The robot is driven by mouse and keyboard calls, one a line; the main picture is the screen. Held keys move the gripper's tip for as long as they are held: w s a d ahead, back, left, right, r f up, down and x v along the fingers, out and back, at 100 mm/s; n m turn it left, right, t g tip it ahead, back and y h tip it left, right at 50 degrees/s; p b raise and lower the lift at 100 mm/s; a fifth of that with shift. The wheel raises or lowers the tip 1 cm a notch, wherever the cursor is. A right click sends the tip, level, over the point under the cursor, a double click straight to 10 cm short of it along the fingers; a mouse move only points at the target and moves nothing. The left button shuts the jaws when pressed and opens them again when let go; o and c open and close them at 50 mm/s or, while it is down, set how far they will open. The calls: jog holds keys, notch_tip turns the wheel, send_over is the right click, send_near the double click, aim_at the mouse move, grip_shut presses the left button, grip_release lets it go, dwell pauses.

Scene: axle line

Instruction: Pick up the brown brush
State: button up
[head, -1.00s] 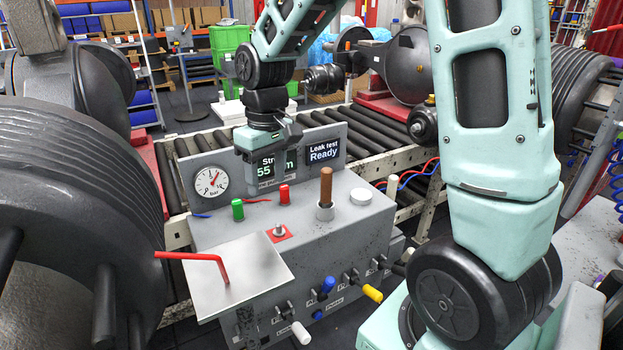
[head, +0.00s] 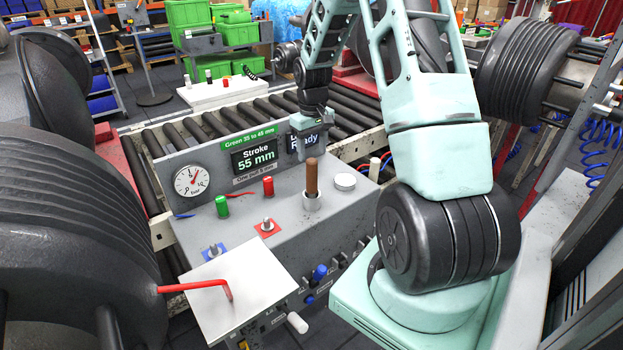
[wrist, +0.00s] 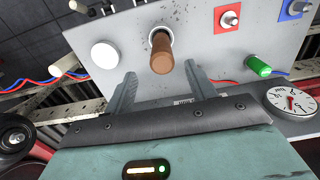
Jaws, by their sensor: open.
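The brown brush (head: 312,177) stands upright in a small grey cup (head: 312,201) on top of the grey test bench. Only its brown handle shows; its lower end is hidden in the cup. My gripper (head: 306,142) points down just behind and above the brush, in front of the display panel. In the wrist view, my open fingers (wrist: 161,76) are empty. The brush (wrist: 161,52) lies just past the fingertips, roughly centred between them and not visibly touching either.
A white round cap (head: 344,181) is right of the cup. Red (head: 268,186) and green (head: 222,206) knobs stand to the left. The display panel (head: 240,160) rises behind. A red bent rod (head: 200,286) lies over the white plate (head: 243,300) at the front left.

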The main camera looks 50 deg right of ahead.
aim_at(312, 172)
jog(key=shift+a+f+p, duration=0.15)
jog(key=shift+f+p, duration=0.95)
jog(key=shift+f, duration=2.8)
jog(key=c, duration=1.1)
